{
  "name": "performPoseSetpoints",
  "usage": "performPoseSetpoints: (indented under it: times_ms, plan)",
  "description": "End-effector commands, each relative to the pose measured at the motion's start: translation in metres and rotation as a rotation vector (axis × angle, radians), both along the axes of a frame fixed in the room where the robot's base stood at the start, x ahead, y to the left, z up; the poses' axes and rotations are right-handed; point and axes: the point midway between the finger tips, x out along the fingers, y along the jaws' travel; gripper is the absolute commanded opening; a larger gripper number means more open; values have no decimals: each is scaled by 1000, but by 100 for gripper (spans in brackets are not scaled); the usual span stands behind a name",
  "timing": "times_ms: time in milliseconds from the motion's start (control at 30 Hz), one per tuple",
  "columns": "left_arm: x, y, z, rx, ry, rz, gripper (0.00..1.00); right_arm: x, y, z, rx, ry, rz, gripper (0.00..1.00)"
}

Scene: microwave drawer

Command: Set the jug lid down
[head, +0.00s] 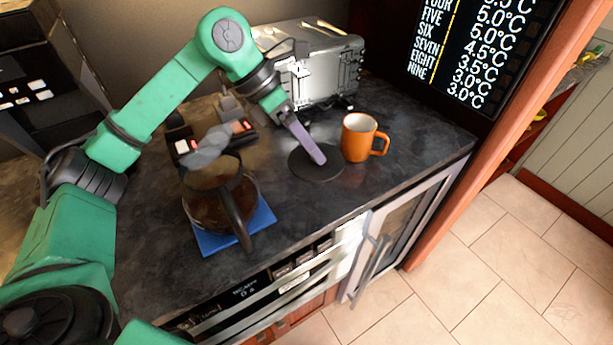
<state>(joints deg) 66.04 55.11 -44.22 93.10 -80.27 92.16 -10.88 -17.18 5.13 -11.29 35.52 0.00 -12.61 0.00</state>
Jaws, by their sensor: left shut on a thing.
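The jug lid (331,175) is a flat dark round disc at the middle of the counter, left of the orange mug. My left gripper (315,155), with purple fingers, reaches down over it from behind and is shut on it. The fingers hide part of the lid. I cannot tell whether the lid rests on the counter or is held just above it. The glass jug (205,206) with a dark handle stands on a blue mat (262,217) to the left, with brown contents. My right gripper is not in view.
An orange mug (357,137) stands close to the lid's right. A metal toaster (320,68) is behind. Small dark items with red lights (238,126) and a grey shape (207,147) are near the jug. The dark counter (420,135) is clear at right; its front edge is near.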

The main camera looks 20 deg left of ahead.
Motion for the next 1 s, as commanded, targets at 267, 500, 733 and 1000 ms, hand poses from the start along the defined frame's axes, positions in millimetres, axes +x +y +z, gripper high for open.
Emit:
performPoseSetpoints:
  times_ms: [267,500,733,1000]
  plan:
    - [-1,0,-60,2,4,-1,28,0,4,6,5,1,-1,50]
    - [0,0,-89,0,-1,-2,28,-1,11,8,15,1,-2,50]
    - [0,0,-93,0,-1,-2,28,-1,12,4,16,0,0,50]
    - [0,0,-101,0,-1,-2,28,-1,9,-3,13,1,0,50]
